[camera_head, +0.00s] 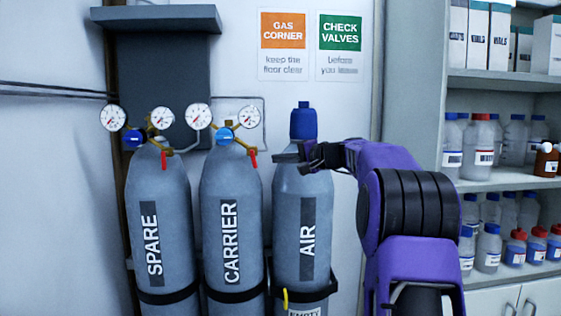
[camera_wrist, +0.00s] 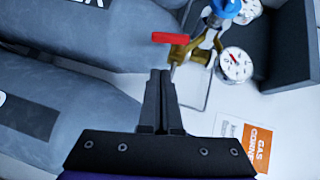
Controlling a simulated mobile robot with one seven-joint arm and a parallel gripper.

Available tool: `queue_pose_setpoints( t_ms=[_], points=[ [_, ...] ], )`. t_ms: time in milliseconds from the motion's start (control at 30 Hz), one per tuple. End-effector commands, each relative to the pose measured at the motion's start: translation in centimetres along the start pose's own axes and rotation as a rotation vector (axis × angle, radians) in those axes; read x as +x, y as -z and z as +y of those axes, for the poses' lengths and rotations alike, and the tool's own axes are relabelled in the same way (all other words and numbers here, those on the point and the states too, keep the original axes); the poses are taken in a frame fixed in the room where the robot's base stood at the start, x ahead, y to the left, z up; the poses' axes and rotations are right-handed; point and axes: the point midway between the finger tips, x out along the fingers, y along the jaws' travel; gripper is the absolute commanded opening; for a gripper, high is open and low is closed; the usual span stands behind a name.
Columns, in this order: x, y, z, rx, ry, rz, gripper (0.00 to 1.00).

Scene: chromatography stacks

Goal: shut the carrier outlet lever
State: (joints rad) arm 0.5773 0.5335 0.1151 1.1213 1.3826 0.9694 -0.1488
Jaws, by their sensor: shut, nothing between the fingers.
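The carrier cylinder (camera_head: 230,190) is grey and stands upright between the spare and air cylinders. Its regulator has two white gauges and a blue knob (camera_head: 224,135). The red outlet lever (camera_head: 252,158) hangs downward from the brass outlet at its right. In the wrist view the red lever (camera_wrist: 170,38) lies just beyond my fingertips, beside the brass fitting (camera_wrist: 178,52). My gripper (camera_head: 279,157) is to the right of the lever, across the air cylinder's shoulder in the head view. Its fingers (camera_wrist: 160,75) are together and empty; I see no clear contact with the lever.
The spare cylinder (camera_head: 158,195) carries a similar regulator and red lever (camera_head: 163,159). The air cylinder (camera_head: 292,190) has a blue cap (camera_head: 303,122) and stands close at right. Shelves with bottles (camera_head: 490,190) are farther right. A dark box (camera_head: 160,75) is mounted on the wall behind.

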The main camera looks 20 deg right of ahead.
Motion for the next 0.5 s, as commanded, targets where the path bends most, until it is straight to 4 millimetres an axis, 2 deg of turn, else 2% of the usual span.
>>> queue_pose_setpoints(
  t_ms=[33,200,400,500],
  points=[
    [-1.7,0.1,-0.1,-0.002,0.000,0.005,0.00],
    [-5.7,0.1,-0.1,-0.001,0.000,0.005,0.00],
    [-8.9,0.1,-0.1,-0.001,0.000,0.003,0.00],
    [-9.6,0.0,-0.1,-0.001,0.000,0.002,0.00]
  ],
)
